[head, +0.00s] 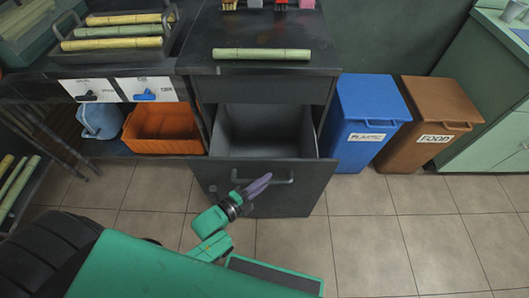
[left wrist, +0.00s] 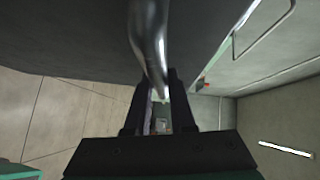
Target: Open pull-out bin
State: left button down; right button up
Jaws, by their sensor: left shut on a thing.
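The pull-out bin (head: 228,187) is a dark grey drawer under the counter, drawn out toward me, with its grey inside showing from above. A bar handle (head: 287,178) runs across its front panel. My left gripper (head: 258,184) is at the left part of that handle, shut on it. In the left wrist view the handle is a shiny metal bar (left wrist: 148,40) that runs down between the two dark fingers of my gripper (left wrist: 158,95). My right gripper is not in either view.
A blue plastic bin (head: 365,150) and a brown food bin (head: 428,140) stand right of the drawer. An orange crate (head: 160,148) is on the left. A sugarcane piece (head: 262,54) lies on the counter (head: 265,30). Tiled floor (head: 365,230) in front is clear at right.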

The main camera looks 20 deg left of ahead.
pick_arm(q)
jog(key=s+d+p, duration=0.2)
jog(key=s+d, duration=0.1)
jog(key=s, duration=0.9)
jog(key=shift+s+p, duration=0.3)
jog(key=shift+p, duration=0.1)
jog(key=shift+d, duration=0.1)
jog(key=c, duration=0.8)
grip_release()
jog(key=shift+o, duration=0.2)
jog(key=v, duration=1.4)
jog(key=shift+s, duration=0.2)
